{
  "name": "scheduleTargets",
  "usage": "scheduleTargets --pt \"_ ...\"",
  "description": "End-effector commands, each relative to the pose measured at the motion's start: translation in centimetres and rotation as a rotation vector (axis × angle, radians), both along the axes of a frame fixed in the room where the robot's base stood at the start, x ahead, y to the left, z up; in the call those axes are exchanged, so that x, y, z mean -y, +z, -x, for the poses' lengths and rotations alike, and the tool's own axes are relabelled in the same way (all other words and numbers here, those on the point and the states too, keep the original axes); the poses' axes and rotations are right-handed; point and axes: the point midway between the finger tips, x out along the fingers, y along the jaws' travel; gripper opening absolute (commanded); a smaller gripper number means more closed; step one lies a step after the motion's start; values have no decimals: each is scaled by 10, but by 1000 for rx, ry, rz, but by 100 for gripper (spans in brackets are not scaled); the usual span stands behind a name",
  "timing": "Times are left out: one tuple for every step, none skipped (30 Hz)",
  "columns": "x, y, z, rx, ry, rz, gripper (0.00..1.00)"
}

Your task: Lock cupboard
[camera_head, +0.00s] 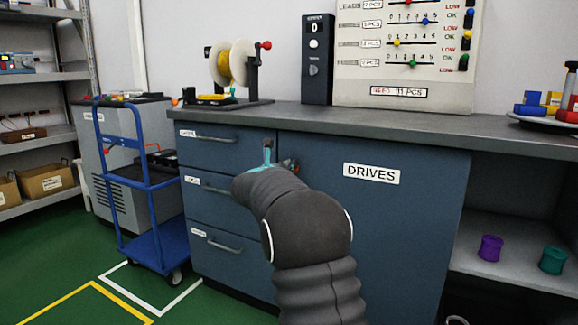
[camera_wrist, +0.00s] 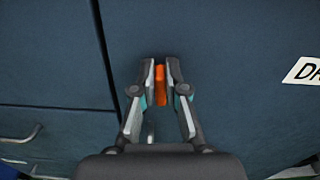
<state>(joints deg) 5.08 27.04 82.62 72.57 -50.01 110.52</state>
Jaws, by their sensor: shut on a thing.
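The cupboard (camera_head: 400,235) is the dark blue door with the "DRIVES" label under the right part of the counter. It looks closed, flush with the drawer fronts beside it. My gripper (camera_wrist: 160,88) is at the door's upper left edge, near the seam with the drawers. In the wrist view its fingers are shut on a small orange piece (camera_wrist: 160,80), which looks like a key or lock tab at the door front. In the head view my gripper (camera_head: 279,160) is mostly hidden behind my arm. The lock itself is hidden by the fingers.
Drawers (camera_head: 225,205) with bar handles lie left of the door. A blue trolley (camera_head: 155,250) stands further left. The counter (camera_head: 350,122) above carries a wire spool stand (camera_head: 235,75), a dark box (camera_head: 318,60) and a board (camera_head: 405,50). Open shelf (camera_head: 510,272) is at right.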

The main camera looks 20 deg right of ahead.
Motion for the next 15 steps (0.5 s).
scheduleTargets --pt "-1 0 -1 -23 1 18 0" --pt "-1 1 -1 -39 1 30 0" --pt "-1 1 -2 -62 1 49 0" --pt "-2 1 -2 -82 1 64 0" --pt "-2 1 -2 -103 1 80 0" --pt "-2 1 -3 -130 1 101 0" --pt "-3 1 -3 -151 1 118 0" --pt "-3 1 -4 -173 1 136 0" --pt "-3 1 -4 -204 1 160 0" --pt "-4 1 -5 -226 1 177 0" --pt "-4 0 -5 -249 1 195 0" --pt "-4 0 -6 -279 1 218 0" --pt "-5 0 -6 -301 1 236 0" --pt "-5 0 -6 -324 1 254 0" --pt "-5 0 -7 -354 1 277 0"
